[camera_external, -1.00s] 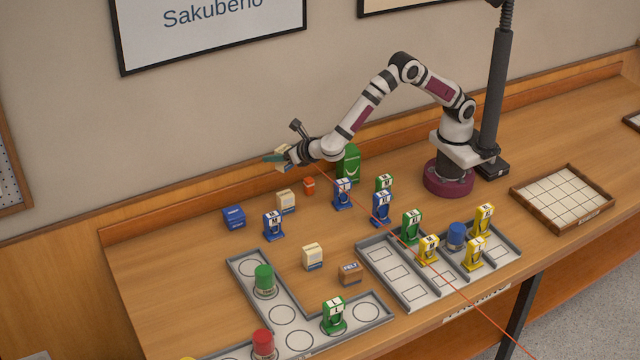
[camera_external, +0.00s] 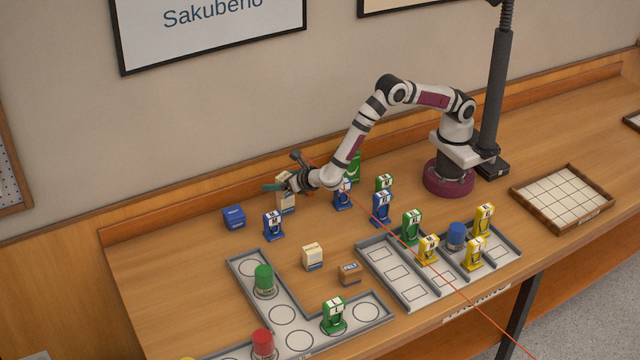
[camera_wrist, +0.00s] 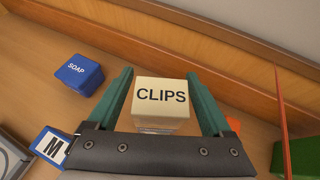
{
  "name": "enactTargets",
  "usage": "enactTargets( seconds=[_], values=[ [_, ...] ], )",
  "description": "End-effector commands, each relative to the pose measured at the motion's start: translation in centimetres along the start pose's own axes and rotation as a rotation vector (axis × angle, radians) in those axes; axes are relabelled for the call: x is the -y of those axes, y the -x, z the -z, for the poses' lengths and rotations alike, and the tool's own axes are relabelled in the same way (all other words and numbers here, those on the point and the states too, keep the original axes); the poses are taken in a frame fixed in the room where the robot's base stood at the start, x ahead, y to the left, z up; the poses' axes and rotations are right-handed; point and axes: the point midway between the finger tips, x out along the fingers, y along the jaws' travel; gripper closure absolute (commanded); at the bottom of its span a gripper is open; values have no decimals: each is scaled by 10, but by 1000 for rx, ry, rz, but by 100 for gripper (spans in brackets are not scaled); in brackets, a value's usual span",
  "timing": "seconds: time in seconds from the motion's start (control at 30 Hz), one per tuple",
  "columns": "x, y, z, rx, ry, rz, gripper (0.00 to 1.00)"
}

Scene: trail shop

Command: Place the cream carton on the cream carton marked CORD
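A cream carton (camera_external: 285,178) marked CLIPS on top is between my gripper's (camera_external: 276,186) green fingers. In the wrist view, this carton (camera_wrist: 161,96) sits between both fingertips, with my gripper (camera_wrist: 160,88) shut on it. Another cream carton (camera_external: 287,206) stands directly below it on the table, mostly covered by the held one. Whether the two touch, I cannot tell. A third cream carton (camera_external: 312,257) stands apart, nearer the front. I cannot read CORD on either carton.
A blue SOAP box (camera_external: 234,217) and a blue M figure (camera_external: 273,225) stand to the left. Another blue figure (camera_external: 342,196) and a green container (camera_external: 353,167) are close on the right. A brown box (camera_external: 349,273) and trays (camera_external: 378,303) lie in front.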

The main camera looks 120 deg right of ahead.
Motion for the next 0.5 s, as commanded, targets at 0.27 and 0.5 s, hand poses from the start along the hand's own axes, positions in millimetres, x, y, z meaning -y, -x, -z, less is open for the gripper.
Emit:
enactTargets(
  seconds=[0.27, 0.5],
  values=[
    [0, 1, -1, 0, 0, 0, 14],
    [-2, 54, -3, 1, 1, -5, 14]
  ],
)
